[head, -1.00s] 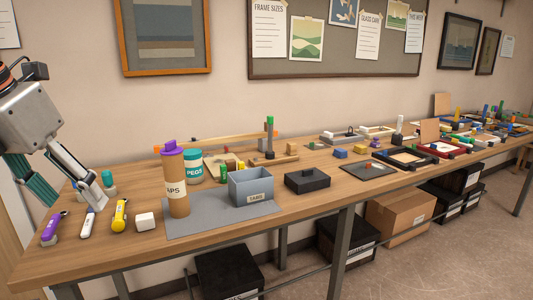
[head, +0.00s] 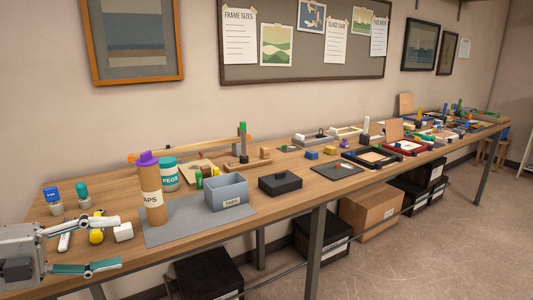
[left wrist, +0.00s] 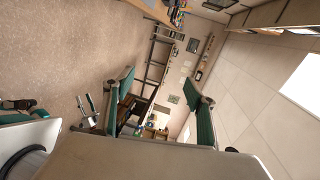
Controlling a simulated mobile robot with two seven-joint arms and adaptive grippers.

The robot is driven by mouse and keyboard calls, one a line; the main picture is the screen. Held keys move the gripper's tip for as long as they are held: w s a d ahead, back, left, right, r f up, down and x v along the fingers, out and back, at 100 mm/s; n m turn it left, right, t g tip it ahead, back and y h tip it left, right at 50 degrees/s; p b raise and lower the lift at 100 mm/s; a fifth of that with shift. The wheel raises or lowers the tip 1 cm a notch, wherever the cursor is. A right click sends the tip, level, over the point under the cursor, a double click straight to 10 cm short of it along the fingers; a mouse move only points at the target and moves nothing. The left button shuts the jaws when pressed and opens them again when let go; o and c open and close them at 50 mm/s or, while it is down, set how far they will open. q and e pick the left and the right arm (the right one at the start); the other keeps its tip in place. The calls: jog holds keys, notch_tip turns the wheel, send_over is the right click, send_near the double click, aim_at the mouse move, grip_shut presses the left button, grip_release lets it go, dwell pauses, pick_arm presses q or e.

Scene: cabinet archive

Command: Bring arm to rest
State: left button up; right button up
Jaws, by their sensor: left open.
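My left gripper (head: 120,245) is at the lower left of the head view, at the front edge of the wooden table (head: 190,235). Its two fingers are spread wide with nothing between them. In the left wrist view the open fingers (left wrist: 165,105) frame only the distant room, with floor, wall and bench far off. The upper finger overlaps a yellow-handled tool (head: 97,236) and a white-handled tool (head: 64,241) in the head view. My right gripper is not in the head view.
A cardboard tube (head: 151,195) stands on a grey mat (head: 180,228) beside a grey tabs bin (head: 227,193). A white block (head: 123,232) lies near the gripper. A black box (head: 280,184) sits farther right. Boxes stand under the table; the floor (head: 430,240) at right is clear.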

pick_arm(q)
notch_tip(320, 180, down, 22)
jog(key=s+a+n+t+y+p, duration=0.25)
jog(key=n+t+y, duration=0.45)
jog(key=n, duration=0.9)
jog(key=s+d+f+n+g+y, duration=0.1)
jog(key=s+d+f+n+g, duration=0.1)
jog(key=s+d+f+n, duration=0.2)
jog(key=s+d+f+n+g+y, duration=0.2)
jog(key=s+d+f, duration=0.8)
jog(key=f, duration=0.6)
jog(key=s+n+g+p, duration=0.1)
jog(key=n, duration=0.1)
jog(key=shift+s+n+y, duration=0.2)
jog(key=shift+n+y, duration=0.1)
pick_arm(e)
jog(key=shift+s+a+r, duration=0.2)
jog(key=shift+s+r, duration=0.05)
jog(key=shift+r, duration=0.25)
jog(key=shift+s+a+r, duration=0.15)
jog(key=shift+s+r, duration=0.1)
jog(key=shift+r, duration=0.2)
pick_arm(q)
jog(key=shift+r, duration=0.1)
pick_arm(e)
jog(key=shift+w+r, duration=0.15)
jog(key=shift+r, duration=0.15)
